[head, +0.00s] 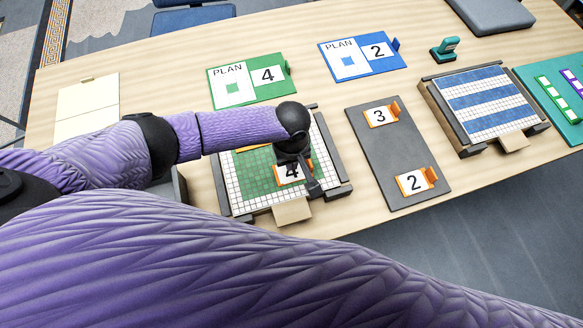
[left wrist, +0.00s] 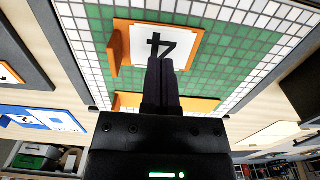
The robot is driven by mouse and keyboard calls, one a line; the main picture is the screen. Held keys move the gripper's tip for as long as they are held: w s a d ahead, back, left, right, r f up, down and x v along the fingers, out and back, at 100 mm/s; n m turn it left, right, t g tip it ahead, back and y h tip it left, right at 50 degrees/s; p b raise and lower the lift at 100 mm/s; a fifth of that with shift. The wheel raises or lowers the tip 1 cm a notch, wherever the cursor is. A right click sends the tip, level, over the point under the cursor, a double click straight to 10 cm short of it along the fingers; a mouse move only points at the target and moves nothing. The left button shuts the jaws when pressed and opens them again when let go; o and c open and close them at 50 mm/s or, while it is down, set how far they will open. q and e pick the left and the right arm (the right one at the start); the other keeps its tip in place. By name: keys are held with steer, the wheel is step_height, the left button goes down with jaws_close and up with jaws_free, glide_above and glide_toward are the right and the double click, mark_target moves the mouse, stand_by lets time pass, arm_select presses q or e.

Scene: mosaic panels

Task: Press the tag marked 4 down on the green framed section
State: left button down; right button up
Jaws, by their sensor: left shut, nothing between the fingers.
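The tag marked 4 (head: 287,174) lies on the green area of the mosaic panel (head: 232,190), partly hidden by my left gripper (head: 312,185). In the left wrist view the tag (left wrist: 138,46) is white with an orange holder, and the green section (left wrist: 215,62) has a white tile border. My left gripper (left wrist: 163,64) is shut and empty, its fingertips over the edge of the tag. Whether they touch it I cannot tell. My right gripper is not in view.
Another orange piece (head: 250,148) lies on the green area. A grey board (head: 392,150) with tags 3 (head: 378,116) and 2 (head: 412,182) stands to the right. A blue-striped panel (head: 485,100) is farther right. Plan cards (head: 249,79) (head: 361,56) lie behind.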

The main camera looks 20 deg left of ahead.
arm_select(q)
steer(key=shift+f+b, duration=0.55)
steer(key=shift+f, duration=0.4)
stand_by(0.4)
step_height(320, 180, up, 8)
steer(key=p, duration=0.8)
steer(key=shift+f, duration=0.2)
steer(key=shift+r+p, duration=0.2)
steer(key=shift+p, duration=0.2)
